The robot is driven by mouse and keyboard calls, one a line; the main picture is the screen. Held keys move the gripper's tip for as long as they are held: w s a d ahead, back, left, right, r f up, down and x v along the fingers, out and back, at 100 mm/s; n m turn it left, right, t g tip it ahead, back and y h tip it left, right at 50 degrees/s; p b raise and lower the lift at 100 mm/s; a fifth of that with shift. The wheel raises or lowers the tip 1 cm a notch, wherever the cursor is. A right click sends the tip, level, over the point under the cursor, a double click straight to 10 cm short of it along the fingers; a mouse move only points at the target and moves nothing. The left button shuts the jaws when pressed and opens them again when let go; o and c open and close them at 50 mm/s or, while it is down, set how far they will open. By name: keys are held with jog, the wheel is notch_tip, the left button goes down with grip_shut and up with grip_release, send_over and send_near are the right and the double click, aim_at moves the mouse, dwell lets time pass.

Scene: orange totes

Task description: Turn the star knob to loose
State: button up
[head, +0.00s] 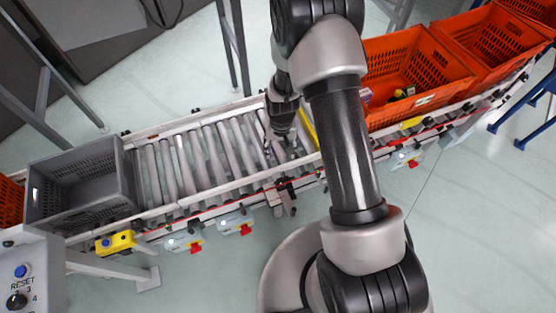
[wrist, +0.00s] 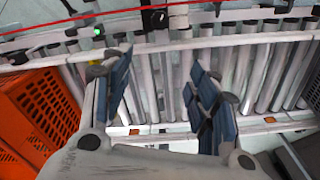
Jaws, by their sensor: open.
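My gripper (head: 282,146) hangs open over the roller conveyor in the head view, its fingers pointing down. In the wrist view the gripper (wrist: 160,72) shows two blue-padded fingers spread apart, with bare rollers between them and nothing held. No star knob can be made out for certain. A black clamp-like part (head: 286,188) sits on the near rail, just below the gripper in the head view and apart from it. A black part (wrist: 155,17) shows on a rail at the top of the wrist view; whether it is the same one, or bears the knob, I cannot tell.
A grey crate (head: 80,183) stands on the conveyor's left end. Orange totes (head: 420,62) stand to the right; an orange tote (wrist: 35,115) also shows at the wrist view's left. A control panel with a black knob (head: 17,300) is at bottom left. The rollers (head: 200,157) between are bare.

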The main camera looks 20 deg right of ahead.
aim_at(281, 182)
jog(key=f+b, duration=0.1)
jog(key=f, duration=0.6)
jog(key=s+f+b, duration=0.1)
jog(key=f+b, duration=0.1)
jog(key=f, duration=0.6)
jog(key=f+b, duration=0.1)
jog(key=f, duration=0.6)
jog(key=shift+s+f, duration=0.15)
jog(key=shift+f, duration=0.25)
jog(key=shift+c, duration=0.4)
jog(key=c, duration=1)
